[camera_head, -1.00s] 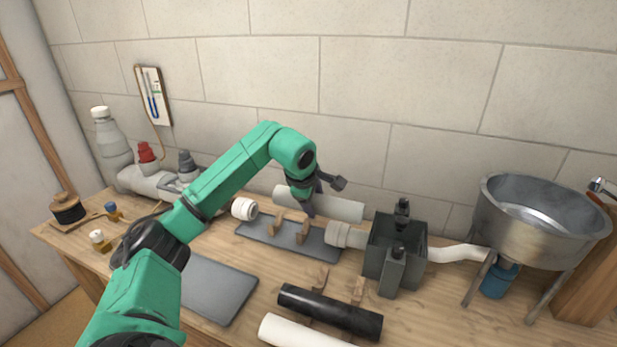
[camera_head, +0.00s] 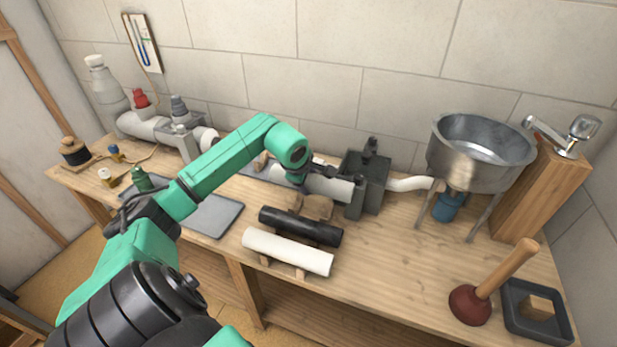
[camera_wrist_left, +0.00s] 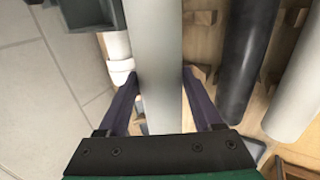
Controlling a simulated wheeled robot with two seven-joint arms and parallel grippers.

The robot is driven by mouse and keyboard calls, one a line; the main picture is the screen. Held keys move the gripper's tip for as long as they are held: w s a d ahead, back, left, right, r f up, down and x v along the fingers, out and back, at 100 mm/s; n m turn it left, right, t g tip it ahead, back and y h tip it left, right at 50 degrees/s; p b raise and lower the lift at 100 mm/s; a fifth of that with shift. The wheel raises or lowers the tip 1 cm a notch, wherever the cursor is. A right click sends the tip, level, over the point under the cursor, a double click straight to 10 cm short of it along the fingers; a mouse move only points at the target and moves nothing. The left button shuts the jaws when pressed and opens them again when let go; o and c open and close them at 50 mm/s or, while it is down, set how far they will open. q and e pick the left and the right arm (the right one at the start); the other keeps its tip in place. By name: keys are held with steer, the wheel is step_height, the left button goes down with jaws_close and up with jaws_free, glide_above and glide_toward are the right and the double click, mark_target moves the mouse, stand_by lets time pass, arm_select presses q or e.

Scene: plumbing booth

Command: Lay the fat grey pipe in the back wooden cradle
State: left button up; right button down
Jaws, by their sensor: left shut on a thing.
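The fat grey pipe (camera_head: 330,186) is in my left gripper (camera_head: 304,180), above the bench in the head view and left of the dark grey box. In the left wrist view the pipe (camera_wrist_left: 153,45) runs lengthwise between the two fingers (camera_wrist_left: 160,100), which are shut on it. The back wooden cradle (camera_head: 318,206) shows just in front of the pipe and behind the black pipe. Its wooden pieces (camera_wrist_left: 203,18) are to the right of the grey pipe in the wrist view. The pipe appears held above and behind the cradle. My right gripper is out of view.
A black pipe (camera_head: 300,227) and a white pipe (camera_head: 288,252) lie in front of the back cradle. The dark grey box (camera_head: 375,184) stands close to the grey pipe's right end. A metal basin (camera_head: 480,155) and a plunger (camera_head: 472,303) are at right. The bench between is clear.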

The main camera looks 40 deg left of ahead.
arm_select(q)
step_height(320, 180, down, 3)
steer(key=shift+d+r+b, duration=0.1)
steer(key=shift+r+b, duration=0.1)
steer(key=shift+b, duration=0.4)
steer(key=shift+f+b, duration=0.35)
steer(key=shift+f, duration=0.4)
step_height(320, 180, down, 4)
steer(key=b, duration=0.4)
steer(key=shift+f, duration=0.2)
steer(key=o, duration=1.5)
